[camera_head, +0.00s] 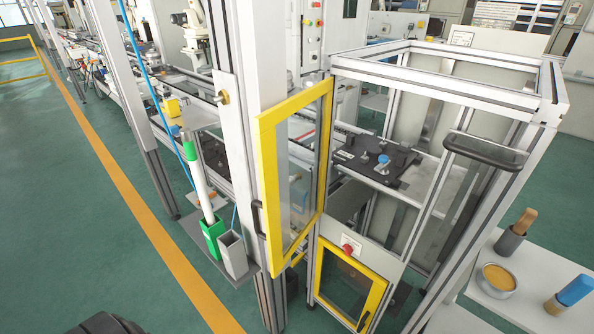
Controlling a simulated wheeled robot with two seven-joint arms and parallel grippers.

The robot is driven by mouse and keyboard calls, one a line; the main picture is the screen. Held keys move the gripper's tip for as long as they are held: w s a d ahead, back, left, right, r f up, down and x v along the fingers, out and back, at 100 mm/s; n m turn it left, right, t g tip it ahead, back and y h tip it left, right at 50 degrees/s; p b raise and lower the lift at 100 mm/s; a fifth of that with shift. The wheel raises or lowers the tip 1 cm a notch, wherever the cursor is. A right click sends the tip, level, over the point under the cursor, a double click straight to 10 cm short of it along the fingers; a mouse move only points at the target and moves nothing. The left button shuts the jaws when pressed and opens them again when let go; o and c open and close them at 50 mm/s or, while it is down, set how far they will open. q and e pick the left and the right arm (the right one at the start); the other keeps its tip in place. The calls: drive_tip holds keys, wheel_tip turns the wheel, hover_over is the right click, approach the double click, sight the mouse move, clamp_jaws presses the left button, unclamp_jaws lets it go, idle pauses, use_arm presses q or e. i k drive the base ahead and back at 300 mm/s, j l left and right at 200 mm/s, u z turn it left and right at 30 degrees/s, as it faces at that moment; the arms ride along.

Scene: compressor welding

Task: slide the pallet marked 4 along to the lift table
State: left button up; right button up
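A dark, flat pallet (400,170) lies inside the aluminium-framed station at the right of centre. It carries small black fixtures and a blue-topped part (383,158). No number can be read on it at this size, so I cannot tell whether it is marked 4. It rests level on light rails. The open yellow-framed door stands left of it. I cannot tell which surface is the lift table. Neither of my grippers is in view.
The yellow-framed door (263,190) stands in front of the line. A dark handle (484,151) is on the frame's right side. A white table (493,303) at lower right holds brushes and a bowl (497,279). Green floor at left is clear.

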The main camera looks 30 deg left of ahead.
sight(360, 154)
drive_tip(key=j+z, duration=0.4)
drive_tip(key=j, duration=1.65)
